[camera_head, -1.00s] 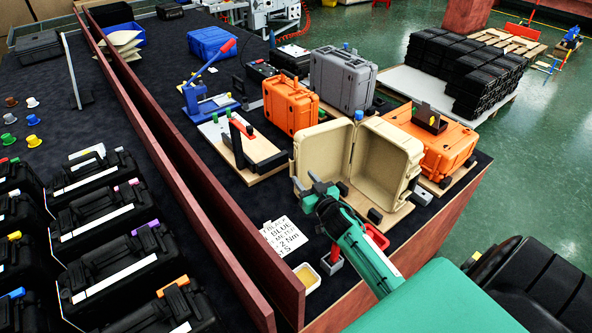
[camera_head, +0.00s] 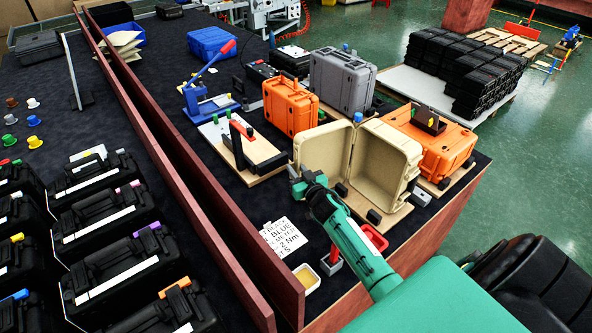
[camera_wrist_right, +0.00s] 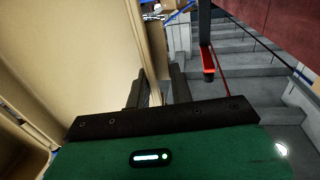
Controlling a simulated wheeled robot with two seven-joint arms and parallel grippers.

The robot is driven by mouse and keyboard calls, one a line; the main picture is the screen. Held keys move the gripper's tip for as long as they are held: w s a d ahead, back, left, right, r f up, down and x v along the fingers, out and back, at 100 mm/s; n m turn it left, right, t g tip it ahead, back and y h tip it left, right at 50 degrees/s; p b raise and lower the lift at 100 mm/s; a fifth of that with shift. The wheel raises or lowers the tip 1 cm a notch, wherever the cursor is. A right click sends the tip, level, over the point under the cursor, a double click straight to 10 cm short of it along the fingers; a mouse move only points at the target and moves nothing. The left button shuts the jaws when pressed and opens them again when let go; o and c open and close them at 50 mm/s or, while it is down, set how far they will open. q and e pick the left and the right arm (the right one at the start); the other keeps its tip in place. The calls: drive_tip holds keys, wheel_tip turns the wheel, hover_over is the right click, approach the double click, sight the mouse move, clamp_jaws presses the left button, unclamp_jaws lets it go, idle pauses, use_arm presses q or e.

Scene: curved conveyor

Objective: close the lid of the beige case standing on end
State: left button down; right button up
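The beige case (camera_head: 392,165) stands on end with its mouth open toward me, on a board near the table's right edge. Its left half, seemingly the lid (camera_head: 322,152), is swung out to the left; the right half looks deeper. My right gripper (camera_head: 296,181) is at the lower outer edge of the left half, partly covering it. In the right wrist view its two dark fingers (camera_wrist_right: 158,92) are apart, and a beige wall (camera_wrist_right: 85,55) fills the left side. I cannot tell whether a finger touches the case. My left gripper is not in view.
An orange case (camera_head: 290,105) and a grey case (camera_head: 343,80) stand behind. Another orange case (camera_head: 445,150) lies close on the right. A clamp fixture (camera_head: 250,150) is left of the beige case. A red tray (camera_head: 375,238) and a white dish (camera_head: 306,277) are nearby.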

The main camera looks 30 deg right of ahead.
clamp_jaws()
drive_tip(key=shift+a, duration=0.1)
drive_tip(key=shift+s, duration=0.15)
drive_tip(key=shift+s+r+n+y+p, duration=0.1)
drive_tip(key=shift+s+n+y+p, duration=0.4)
drive_tip(key=shift+s+y+p, duration=0.15)
drive_tip(key=s+d+n+y+p, duration=0.1)
drive_tip(key=s+n+y+p, duration=0.2)
drive_tip(key=s+y, duration=0.3)
drive_tip(key=s, duration=0.4)
drive_tip(key=shift+d+f+n+g, duration=0.35)
drive_tip(key=shift+n+g, duration=0.05)
drive_tip(key=shift+s, duration=0.1)
